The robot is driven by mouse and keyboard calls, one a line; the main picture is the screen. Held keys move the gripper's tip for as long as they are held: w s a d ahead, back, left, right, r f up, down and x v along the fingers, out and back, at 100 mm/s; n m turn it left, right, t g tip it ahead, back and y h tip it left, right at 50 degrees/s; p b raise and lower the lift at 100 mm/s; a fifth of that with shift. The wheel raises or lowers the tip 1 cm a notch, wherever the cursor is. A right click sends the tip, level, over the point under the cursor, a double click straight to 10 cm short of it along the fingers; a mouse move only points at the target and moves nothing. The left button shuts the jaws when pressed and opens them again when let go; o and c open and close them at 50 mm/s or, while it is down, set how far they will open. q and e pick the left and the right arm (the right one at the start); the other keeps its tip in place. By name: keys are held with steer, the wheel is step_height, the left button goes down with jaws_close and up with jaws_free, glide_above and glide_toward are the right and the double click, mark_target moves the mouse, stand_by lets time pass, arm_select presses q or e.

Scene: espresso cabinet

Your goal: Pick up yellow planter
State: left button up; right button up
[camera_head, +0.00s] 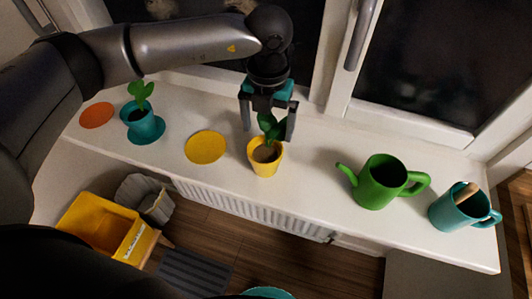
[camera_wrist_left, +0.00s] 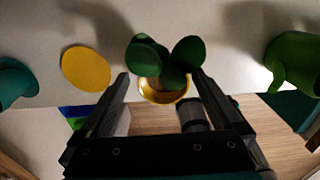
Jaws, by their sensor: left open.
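The yellow planter (camera_head: 264,160) stands upright on the white windowsill, with brown soil and a green plant (camera_head: 268,124) in it. My left gripper (camera_head: 269,123) is open just behind and above the planter, with its fingers on either side of the plant's leaves. In the left wrist view the planter's yellow rim (camera_wrist_left: 164,95) shows beyond the open left gripper (camera_wrist_left: 162,80), partly hidden by the dark green leaves. I cannot tell whether a finger touches the plant. My right gripper is not in view.
A flat yellow disc (camera_head: 205,147) lies left of the planter. Further left are a teal planter (camera_head: 143,128) on a teal disc and an orange disc (camera_head: 97,115). A green watering can (camera_head: 380,184) and a teal mug (camera_head: 455,212) stand to the right. The window is behind.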

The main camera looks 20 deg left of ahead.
mark_target(269, 140)
arm_select(q)
step_height(269, 140, down, 5)
steer(key=shift+w+d, duration=0.15)
steer(key=shift+c, duration=0.2)
steer(key=c, duration=1.5)
